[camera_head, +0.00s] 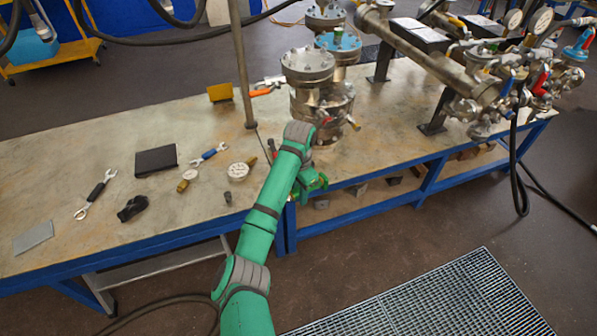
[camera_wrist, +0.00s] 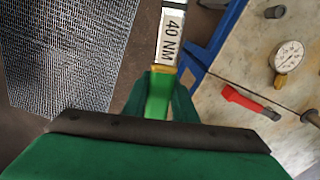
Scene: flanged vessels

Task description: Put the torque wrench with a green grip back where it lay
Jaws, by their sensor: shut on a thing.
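The torque wrench shows in the wrist view, with its green grip (camera_wrist: 157,96), a yellow collar and a shaft label (camera_wrist: 170,38) reading "40 NM". My gripper (camera_wrist: 162,98) is shut on the green grip; its far end is out of frame. In the head view my gripper (camera_head: 312,184) is at the bench's front edge, partly hidden by my arm, and I cannot make out the wrench clearly there. In the wrist view the wrench is beside the blue bench edge, with floor behind it.
The bench top (camera_head: 95,160) holds a dial gauge (camera_head: 238,172), also in the wrist view (camera_wrist: 288,57), a red-handled tool (camera_wrist: 248,101), a black box (camera_head: 156,161), a spanner (camera_head: 96,194) and a flanged vessel (camera_head: 320,100). Floor grating (camera_head: 430,300) lies in front.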

